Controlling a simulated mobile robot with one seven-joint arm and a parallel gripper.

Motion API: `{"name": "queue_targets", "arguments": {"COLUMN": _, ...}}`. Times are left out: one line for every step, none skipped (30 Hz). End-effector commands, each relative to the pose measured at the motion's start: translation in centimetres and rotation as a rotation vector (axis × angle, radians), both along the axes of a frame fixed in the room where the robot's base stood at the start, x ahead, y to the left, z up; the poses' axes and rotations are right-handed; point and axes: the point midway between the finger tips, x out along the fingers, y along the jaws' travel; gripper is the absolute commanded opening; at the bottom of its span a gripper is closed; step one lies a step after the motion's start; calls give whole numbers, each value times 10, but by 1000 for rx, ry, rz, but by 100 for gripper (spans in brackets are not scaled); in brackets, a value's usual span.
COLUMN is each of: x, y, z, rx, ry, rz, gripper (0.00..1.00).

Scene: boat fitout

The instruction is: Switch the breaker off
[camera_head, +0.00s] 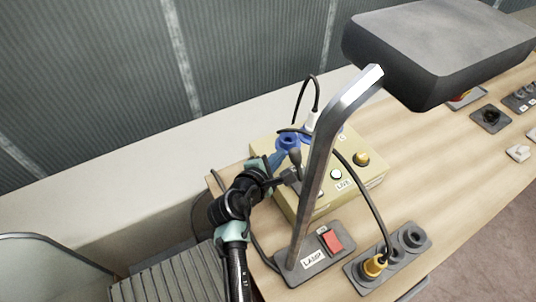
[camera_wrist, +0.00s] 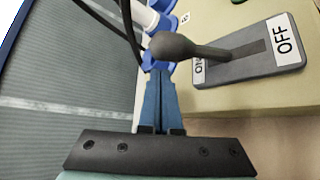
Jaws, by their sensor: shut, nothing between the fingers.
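The lever leans out over the ON end. In the head view the lever (camera_head: 295,158) stands just right of my gripper (camera_head: 277,163). In the wrist view my gripper (camera_wrist: 158,76) is shut and empty, its blue fingertips just below the knob; I cannot tell whether they touch.
A lamp with a slanted metal post (camera_head: 318,150) and wide grey head (camera_head: 440,45) rises in front of the box and hides part of it. A blue connector (camera_head: 288,141) and black cables are close by. A socket strip (camera_head: 412,238) with a yellow plug lies at front right.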

Motion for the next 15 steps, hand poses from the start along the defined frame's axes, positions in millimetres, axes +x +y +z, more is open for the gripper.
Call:
{"name": "queue_targets", "arguments": {"x": -2, "y": -4, "z": 5, "rx": 0, "ry": 1, "rz": -1, "gripper": 0}}
{"name": "queue_targets", "arguments": {"x": -3, "y": -5, "z": 6, "rx": -1, "ry": 0, "rz": 0, "gripper": 0}}
{"name": "queue_targets", "arguments": {"x": -4, "y": -6, "z": 6, "rx": -2, "ry": 1, "rz": 1, "gripper": 0}}
{"name": "queue_targets", "arguments": {"x": -4, "y": -7, "z": 7, "rx": -1, "ry": 0, "rz": 0, "gripper": 0}}
{"name": "queue_targets", "arguments": {"x": -5, "y": -8, "z": 7, "rx": -1, "ry": -1, "rz": 1, "gripper": 0}}
{"name": "queue_targets", "arguments": {"x": -5, "y": -8, "z": 7, "rx": -1, "ry": -1, "rz": 1, "gripper": 0}}
{"name": "queue_targets", "arguments": {"x": -5, "y": -8, "z": 7, "rx": -1, "ry": -1, "rz": 1, "gripper": 0}}
{"name": "queue_targets", "arguments": {"x": -5, "y": -8, "z": 7, "rx": -1, "ry": -1, "rz": 1, "gripper": 0}}
{"name": "queue_targets", "arguments": {"x": -5, "y": -8, "z": 7, "rx": -1, "ry": -1, "rz": 1, "gripper": 0}}
{"name": "queue_targets", "arguments": {"x": -5, "y": -8, "z": 7, "rx": -1, "ry": -1, "rz": 1, "gripper": 0}}
{"name": "queue_targets", "arguments": {"x": -5, "y": -8, "z": 7, "rx": -1, "ry": -1, "rz": 1, "gripper": 0}}
{"name": "queue_targets", "arguments": {"x": -5, "y": -8, "z": 7, "rx": -1, "ry": -1, "rz": 1, "gripper": 0}}
{"name": "queue_targets", "arguments": {"x": -5, "y": -8, "z": 7, "rx": -1, "ry": -1, "rz": 1, "gripper": 0}}
{"name": "queue_targets", "arguments": {"x": -5, "y": -8, "z": 7, "rx": -1, "ry": -1, "rz": 1, "gripper": 0}}
{"name": "queue_targets", "arguments": {"x": -5, "y": -8, "z": 7, "rx": -1, "ry": -1, "rz": 1, "gripper": 0}}
